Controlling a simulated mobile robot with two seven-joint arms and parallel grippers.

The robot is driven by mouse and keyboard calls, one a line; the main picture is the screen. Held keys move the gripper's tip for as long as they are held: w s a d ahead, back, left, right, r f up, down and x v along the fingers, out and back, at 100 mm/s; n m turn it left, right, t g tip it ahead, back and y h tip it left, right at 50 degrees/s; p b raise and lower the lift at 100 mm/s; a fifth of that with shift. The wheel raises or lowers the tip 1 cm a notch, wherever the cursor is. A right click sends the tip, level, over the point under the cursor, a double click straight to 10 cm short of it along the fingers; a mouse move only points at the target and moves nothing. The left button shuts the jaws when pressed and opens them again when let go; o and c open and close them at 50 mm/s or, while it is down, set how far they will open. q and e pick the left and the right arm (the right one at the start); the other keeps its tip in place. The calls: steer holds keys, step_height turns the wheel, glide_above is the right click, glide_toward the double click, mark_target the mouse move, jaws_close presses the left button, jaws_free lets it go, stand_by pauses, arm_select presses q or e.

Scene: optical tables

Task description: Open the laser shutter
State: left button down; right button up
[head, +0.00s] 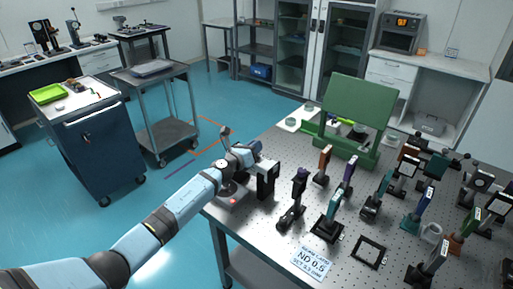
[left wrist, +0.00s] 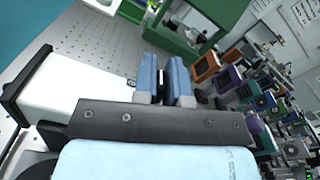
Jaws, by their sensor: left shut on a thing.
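The laser shutter (head: 268,183) appears to be the black upright plate with an opening, near the left edge of the optical table. My left gripper (head: 258,150) is at its top, its arm reaching in from the lower left. In the left wrist view, the two blue fingers of the left gripper (left wrist: 165,70) are close together with a thin dark part between them. That part is mostly hidden, and whether the shutter is open cannot be told. A pale housing with a black end plate (left wrist: 30,88) lies left of the fingers. My right gripper is not in view.
The optical table (head: 262,236) carries several posts with coloured mounts to the right of the shutter. A green stand (head: 360,100) is behind, and a printed card (head: 312,263) lies in front. A blue cabinet (head: 100,150) and a grey cart (head: 165,135) stand to the left.

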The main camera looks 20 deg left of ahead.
arm_select(q)
steer(key=shift+a+f+n, duration=0.2)
steer(key=shift+n, duration=0.7)
steer(key=c, duration=1.2)
jaws_free()
steer(key=shift+a, duration=0.1)
steer(key=shift+s+a, duration=0.15)
steer(key=shift+s, duration=0.25)
steer(key=shift+v, duration=6.4)
